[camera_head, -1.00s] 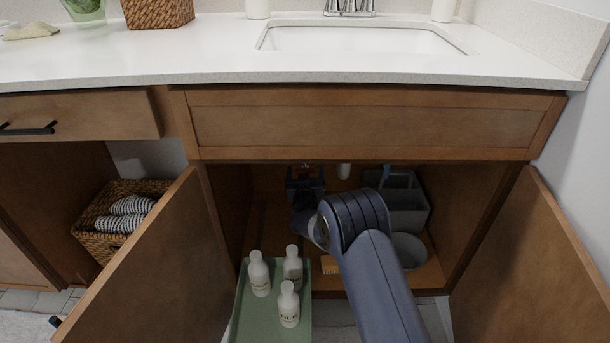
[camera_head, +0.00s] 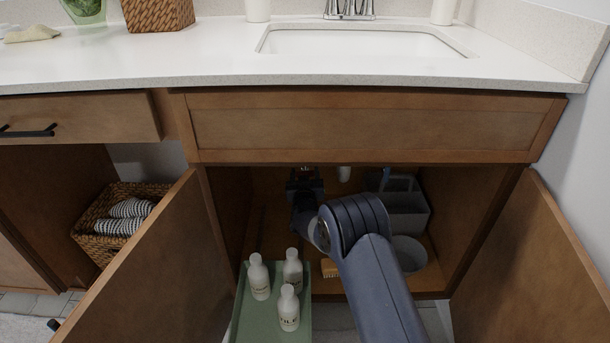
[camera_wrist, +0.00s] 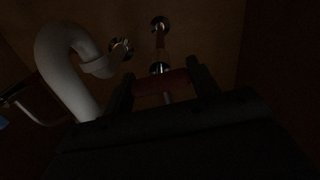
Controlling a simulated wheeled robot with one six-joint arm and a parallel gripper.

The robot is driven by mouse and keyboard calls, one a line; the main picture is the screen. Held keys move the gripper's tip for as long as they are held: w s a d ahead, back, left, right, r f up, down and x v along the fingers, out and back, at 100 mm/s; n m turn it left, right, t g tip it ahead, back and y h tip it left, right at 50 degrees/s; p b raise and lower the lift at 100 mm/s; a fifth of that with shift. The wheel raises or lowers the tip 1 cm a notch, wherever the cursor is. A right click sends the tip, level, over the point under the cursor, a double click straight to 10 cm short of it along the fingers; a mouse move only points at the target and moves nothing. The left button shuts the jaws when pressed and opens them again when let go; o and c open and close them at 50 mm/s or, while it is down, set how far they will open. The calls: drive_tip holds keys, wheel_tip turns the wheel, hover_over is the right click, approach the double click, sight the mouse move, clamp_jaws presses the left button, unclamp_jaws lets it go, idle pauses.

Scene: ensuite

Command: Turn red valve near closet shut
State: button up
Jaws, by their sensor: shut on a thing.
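The red valve (camera_wrist: 161,88) shows dimly in the wrist view, its handle between the two dark fingers of my gripper (camera_wrist: 160,84). The fingers are shut on the handle from both sides. A metal valve body (camera_wrist: 159,69) sits just beyond it, below a round wall fitting. In the head view my gripper (camera_head: 304,178) reaches deep into the open cabinet under the sink. There the valve is mostly hidden by the gripper, and the exact angle of its handle is too dark to tell.
A white curved drain pipe (camera_wrist: 66,72) is left of my gripper. Open doors (camera_head: 150,265) (camera_head: 535,265) flank my arm. A green tray (camera_head: 258,320) with three white bottles (camera_head: 289,307) stands left of the arm. A grey caddy (camera_head: 407,212) and a round bin (camera_head: 408,254) are inside at right.

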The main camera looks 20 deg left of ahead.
drive_tip(key=shift+m, duration=0.6)
drive_tip(key=o, duration=1)
drive_tip(key=p+v, duration=0.3)
drive_tip(key=v, duration=0.7)
drive_tip(key=shift+s+d+p, duration=0.1)
drive_tip(key=shift+s+p, duration=0.3)
drive_tip(key=shift+w, duration=0.15)
